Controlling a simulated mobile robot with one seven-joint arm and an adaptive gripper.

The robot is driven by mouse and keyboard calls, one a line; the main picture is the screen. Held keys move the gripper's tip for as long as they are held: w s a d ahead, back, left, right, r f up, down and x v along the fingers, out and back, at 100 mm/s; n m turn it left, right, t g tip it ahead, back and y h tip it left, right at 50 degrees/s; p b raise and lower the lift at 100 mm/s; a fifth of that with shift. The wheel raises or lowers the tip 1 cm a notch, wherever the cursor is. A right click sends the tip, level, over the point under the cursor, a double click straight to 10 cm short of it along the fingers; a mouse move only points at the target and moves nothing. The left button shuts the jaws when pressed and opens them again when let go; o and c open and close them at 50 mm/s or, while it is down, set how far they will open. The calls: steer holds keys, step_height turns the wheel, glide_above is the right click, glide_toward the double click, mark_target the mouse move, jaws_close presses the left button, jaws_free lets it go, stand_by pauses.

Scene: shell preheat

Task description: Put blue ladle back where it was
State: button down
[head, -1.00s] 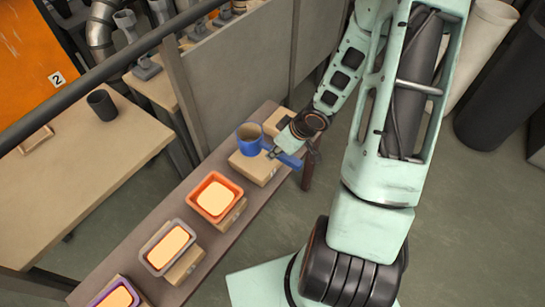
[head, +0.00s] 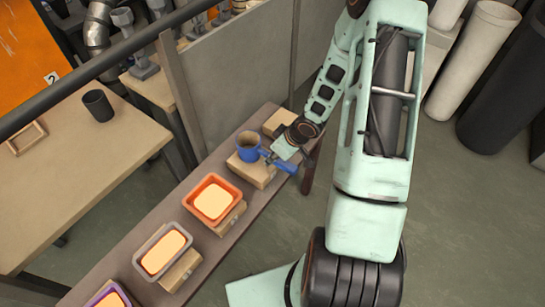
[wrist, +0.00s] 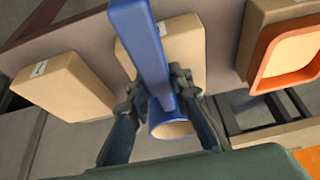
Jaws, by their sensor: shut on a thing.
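The blue ladle (head: 249,152) is at the far end of the long narrow bench, at a cardboard-coloured block (head: 262,176). Its cup opens upward and its handle points right. My gripper (head: 273,159) is shut on the handle close to the cup. In the wrist view the ladle's handle (wrist: 141,40) runs up between the fingers of my gripper (wrist: 158,92), with the cup below them. The block (wrist: 182,60) shows behind the handle. I cannot tell whether the ladle touches the block.
An orange tray (head: 238,187) with glowing contents sits nearest the ladle. A grey tray (head: 139,261) and a purple one (head: 127,295) follow along the bench. Another block (head: 279,122) lies at the bench's far end. A grey partition (head: 230,95) stands behind.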

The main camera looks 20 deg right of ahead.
steer(key=c, duration=1.7)
jaws_free()
steer(key=shift+c, duration=0.2)
steer(key=p+v, duration=0.6)
steer(key=v, duration=0.4)
steer(key=shift+r+p, duration=0.3)
steer(key=shift+p+v, duration=0.5)
steer(key=shift+v, duration=0.3)
steer(key=shift+s, duration=0.1)
